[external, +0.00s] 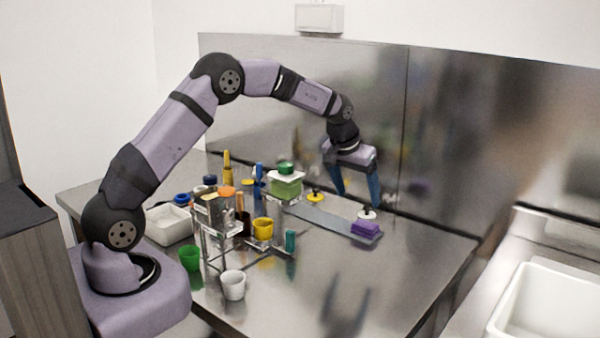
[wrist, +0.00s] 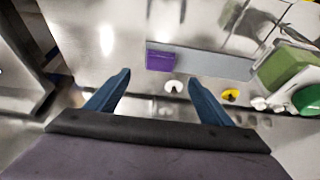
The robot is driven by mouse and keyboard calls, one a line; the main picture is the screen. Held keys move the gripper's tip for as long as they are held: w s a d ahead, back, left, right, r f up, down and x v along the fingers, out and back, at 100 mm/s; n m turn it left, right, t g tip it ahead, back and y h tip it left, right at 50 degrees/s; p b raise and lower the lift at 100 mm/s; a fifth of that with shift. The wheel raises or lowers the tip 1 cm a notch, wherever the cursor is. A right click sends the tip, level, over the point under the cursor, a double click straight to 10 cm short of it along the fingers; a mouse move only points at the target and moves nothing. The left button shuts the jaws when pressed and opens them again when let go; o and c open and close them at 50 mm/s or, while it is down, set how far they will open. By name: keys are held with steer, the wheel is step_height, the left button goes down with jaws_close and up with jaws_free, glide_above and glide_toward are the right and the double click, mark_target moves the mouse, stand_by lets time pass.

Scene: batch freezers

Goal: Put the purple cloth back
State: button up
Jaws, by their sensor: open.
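The purple cloth (external: 366,228) is a small folded block. It lies at the right end of a flat grey strip (external: 325,221) on the steel table. It also shows in the wrist view (wrist: 160,60), at the left end of the strip (wrist: 215,65). My gripper (external: 357,200) is open and empty, with its blue fingers pointing down above the table near the cloth. In the wrist view the two fingertips (wrist: 155,77) are spread apart, and the cloth appears beyond the gap between them. A white knobbed disc (external: 367,214) sits close to the cloth.
A yellow knobbed disc (external: 315,196) is farther left along the strip. A stand with a green block (external: 286,187), a yellow cup (external: 263,229), a green cup (external: 190,258) and a white cup (external: 232,285) crowd the left. The table's right front is clear. A steel backsplash (external: 300,120) rises behind.

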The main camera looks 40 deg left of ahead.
steer(key=shift+s+r, duration=0.1)
steer(key=shift+r, duration=0.15)
steer(key=s+a+f+g, duration=0.1)
steer(key=s+a, duration=0.2)
steer(key=s, duration=0.9)
steer(key=s+a+f+g, duration=0.1)
steer(key=s+a+g, duration=0.1)
steer(key=s, duration=1)
steer(key=s+a+f+g, duration=0.1)
steer(key=s+a, duration=0.4)
steer(key=s, duration=0.8)
steer(key=shift+f+g, duration=0.3)
steer(key=shift+f, duration=0.25)
